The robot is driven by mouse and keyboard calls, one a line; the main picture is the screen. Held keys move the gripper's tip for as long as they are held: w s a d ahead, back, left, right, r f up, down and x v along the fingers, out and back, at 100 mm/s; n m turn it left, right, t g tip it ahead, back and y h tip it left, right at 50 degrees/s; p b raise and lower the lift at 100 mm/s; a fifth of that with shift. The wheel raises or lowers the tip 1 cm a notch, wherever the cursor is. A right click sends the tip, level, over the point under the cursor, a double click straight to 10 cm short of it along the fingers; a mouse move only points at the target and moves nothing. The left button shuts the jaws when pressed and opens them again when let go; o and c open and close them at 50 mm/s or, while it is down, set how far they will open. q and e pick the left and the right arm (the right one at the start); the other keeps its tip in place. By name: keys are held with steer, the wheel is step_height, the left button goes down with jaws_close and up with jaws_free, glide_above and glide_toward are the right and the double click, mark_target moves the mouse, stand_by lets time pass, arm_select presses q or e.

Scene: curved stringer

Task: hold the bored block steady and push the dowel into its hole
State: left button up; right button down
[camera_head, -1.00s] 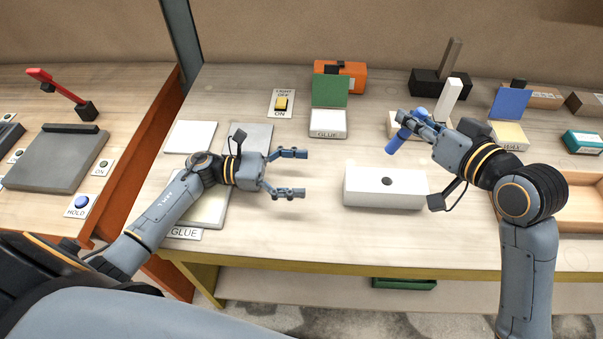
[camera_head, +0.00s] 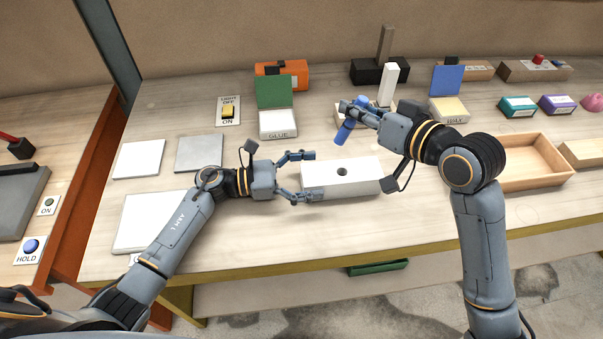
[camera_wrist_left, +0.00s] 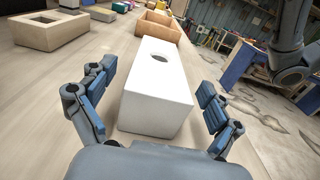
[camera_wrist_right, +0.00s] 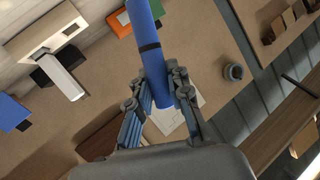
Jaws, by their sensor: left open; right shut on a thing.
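The white bored block (camera_head: 341,180) lies on the workbench with its dark round hole (camera_head: 342,172) facing up. My left gripper (camera_head: 312,175) is open at the block's left end, one finger on the far side and one on the near side. In the left wrist view the block (camera_wrist_left: 156,95) stands between the spread fingers, with a gap visible on both sides. My right gripper (camera_head: 352,115) is shut on the blue dowel (camera_head: 343,133) and holds it tilted above and behind the block. In the right wrist view the dowel (camera_wrist_right: 150,50) shows a dark band.
Behind the block are a GLUE box with a green lid (camera_head: 274,92), a WAX box with a blue lid (camera_head: 447,80) and a black holder (camera_head: 379,70). An open wooden tray (camera_head: 540,162) lies to the right. White and grey plates lie to the left.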

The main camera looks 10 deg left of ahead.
arm_select(q)
steer(key=c, duration=1.5)
steer(key=shift+c, duration=0.2)
arm_select(e)
steer(key=shift+s+a+f+n+h, duration=0.1)
steer(key=shift+a+f+n+h, duration=0.25)
steer(key=shift+h, duration=0.15)
steer(key=shift+s+f+n+t+h, duration=0.15)
steer(key=shift+n+t+h, duration=0.1)
steer(key=shift+h, duration=0.25)
steer(key=shift+w+f+n+t+h, duration=0.15)
steer(key=shift+t+h, duration=0.1)
steer(key=shift+h, duration=0.25)
steer(key=shift+s+f, duration=0.1)
steer(key=shift+f, duration=3.05)
